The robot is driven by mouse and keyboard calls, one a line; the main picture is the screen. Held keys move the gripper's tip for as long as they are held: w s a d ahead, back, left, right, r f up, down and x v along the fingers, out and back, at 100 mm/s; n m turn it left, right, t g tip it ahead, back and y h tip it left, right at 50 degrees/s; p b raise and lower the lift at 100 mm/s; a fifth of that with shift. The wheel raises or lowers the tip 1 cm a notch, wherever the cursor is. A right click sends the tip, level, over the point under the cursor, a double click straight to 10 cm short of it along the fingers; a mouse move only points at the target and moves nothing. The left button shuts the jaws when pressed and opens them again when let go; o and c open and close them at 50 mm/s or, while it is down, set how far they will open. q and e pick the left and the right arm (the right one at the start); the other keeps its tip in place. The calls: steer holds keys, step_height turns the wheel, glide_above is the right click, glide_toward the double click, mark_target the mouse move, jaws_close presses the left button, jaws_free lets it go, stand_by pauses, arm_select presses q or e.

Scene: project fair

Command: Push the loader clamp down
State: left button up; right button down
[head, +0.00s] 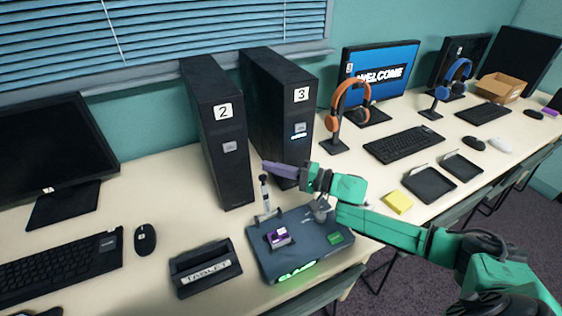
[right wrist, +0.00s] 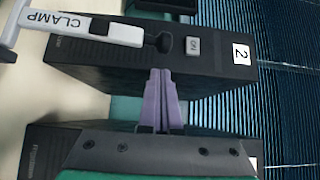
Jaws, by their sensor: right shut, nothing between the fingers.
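The loader (head: 308,262) is a dark slate box on the table with a lit green front strip, a green label and a purple block (head: 280,238) on top. Its clamp (head: 266,196) is a white lever with a black knob, standing upright at the back left. In the right wrist view the clamp (right wrist: 75,27) reads CLAMP, and its knob lies just beyond my fingertips. My right gripper (head: 272,168) has its purple fingers shut and empty, close to the top of the clamp. I cannot tell whether they touch. My left gripper is not in view.
Two black computer towers, number 2 (head: 222,145) and number 3 (head: 290,100), stand close behind the loader. A black holder labelled TABLET (head: 206,272) and a mouse (head: 145,239) are to its left. A yellow pad (head: 398,202) and black trays (head: 429,184) lie to its right.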

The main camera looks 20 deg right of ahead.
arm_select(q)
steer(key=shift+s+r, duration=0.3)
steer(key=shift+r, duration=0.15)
arm_select(e)
steer(key=shift+s+a, duration=0.2)
steer(key=shift+s, duration=0.3)
steer(key=shift+s+a, duration=0.15)
steer(key=shift+s, duration=0.3)
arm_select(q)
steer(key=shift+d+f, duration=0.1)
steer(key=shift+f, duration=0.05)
arm_select(e)
steer(key=shift+s, duration=0.15)
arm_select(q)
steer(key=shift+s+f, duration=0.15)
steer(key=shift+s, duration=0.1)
arm_select(e)
steer(key=shift+s+r+n+t+y, duration=0.1)
steer(key=shift+s+n+t+y, duration=0.2)
steer(key=shift+s, duration=0.1)
